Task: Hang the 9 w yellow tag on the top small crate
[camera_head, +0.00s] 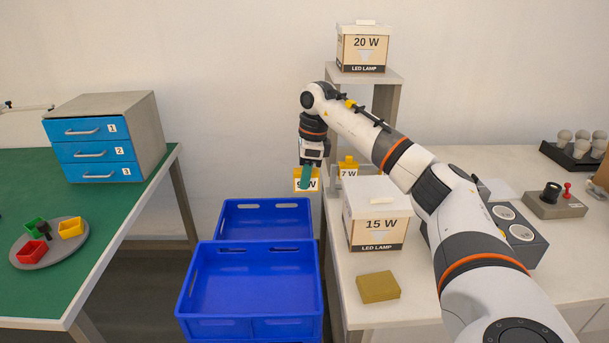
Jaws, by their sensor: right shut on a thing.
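My right gripper (306,175) is shut on a yellow-and-white tag (315,184). It holds the tag in the air, above the right end of the back blue crate (222,222). A "W" shows on the tag; the teal fingers hide the number. The back crate looks empty. A larger-looking blue crate (183,296) stands in front of it and also looks empty. I cannot tell from here how the crates are stacked. My left gripper is out of view.
A second yellow tag reading 7 W (348,170) is at the white table's (420,323) left side, behind the 15 W box (375,232). The 20 W box (361,50) stands on a raised shelf (392,76). A green table (110,225) is left of the crates.

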